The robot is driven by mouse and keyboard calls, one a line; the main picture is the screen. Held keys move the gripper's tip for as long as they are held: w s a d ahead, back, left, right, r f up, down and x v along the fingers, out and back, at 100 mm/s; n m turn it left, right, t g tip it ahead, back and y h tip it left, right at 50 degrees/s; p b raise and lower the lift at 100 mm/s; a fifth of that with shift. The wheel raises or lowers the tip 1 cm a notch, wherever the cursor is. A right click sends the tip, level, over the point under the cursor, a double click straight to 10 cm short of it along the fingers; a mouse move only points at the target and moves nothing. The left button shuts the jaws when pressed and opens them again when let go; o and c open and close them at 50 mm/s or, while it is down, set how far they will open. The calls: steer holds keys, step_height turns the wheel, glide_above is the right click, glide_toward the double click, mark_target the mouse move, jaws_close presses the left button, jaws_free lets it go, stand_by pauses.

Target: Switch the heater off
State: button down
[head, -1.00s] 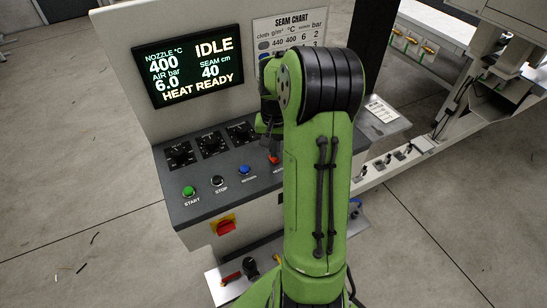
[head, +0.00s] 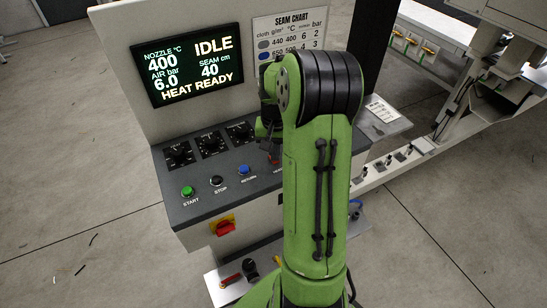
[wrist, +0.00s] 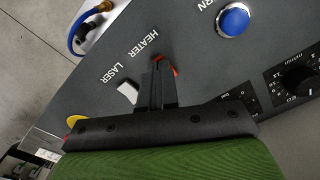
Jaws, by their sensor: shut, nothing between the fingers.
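The heater switch (wrist: 174,70) is a small red rocker by the HEATER label on the grey console in the wrist view. My gripper (wrist: 157,64) is shut and empty, with its fingertips right at this switch and covering most of it. I cannot tell whether they touch or press it. In the head view the gripper is mostly hidden behind my green arm, over the right part of the console. The display (head: 194,66) reads IDLE, nozzle 400 and HEAT READY.
A white laser switch (wrist: 128,92) sits beside the heater switch, and the blue return button (wrist: 233,20) is on its other side.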

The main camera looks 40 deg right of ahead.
steer(key=shift+s+a+f, duration=0.1)
steer(key=shift+s+f, duration=0.1)
steer(key=shift+f, duration=0.1)
steer(key=r+p, duration=0.5)
steer(key=r, duration=0.2)
steer(key=shift+w+p, duration=0.25)
steer(key=shift+p, duration=0.15)
stand_by(0.4)
steer(key=s+a+r+n+t+h, duration=0.1)
steer(key=a+r+n, duration=0.2)
steer(key=a+r, duration=0.45)
steer(key=s+a+r+n+t, duration=0.2)
steer(key=s+a+n, duration=0.1)
steer(key=s+a, duration=0.4)
steer(key=s+a+r+n+t+y, duration=0.1)
steer(key=s+a+r+n+t, duration=0.1)
steer(key=s+a, duration=0.5)
steer(key=shift+s+a+r+n+t, duration=0.3)
steer(key=shift+a+r+n, duration=0.3)
steer(key=shift+a+r, duration=0.15)
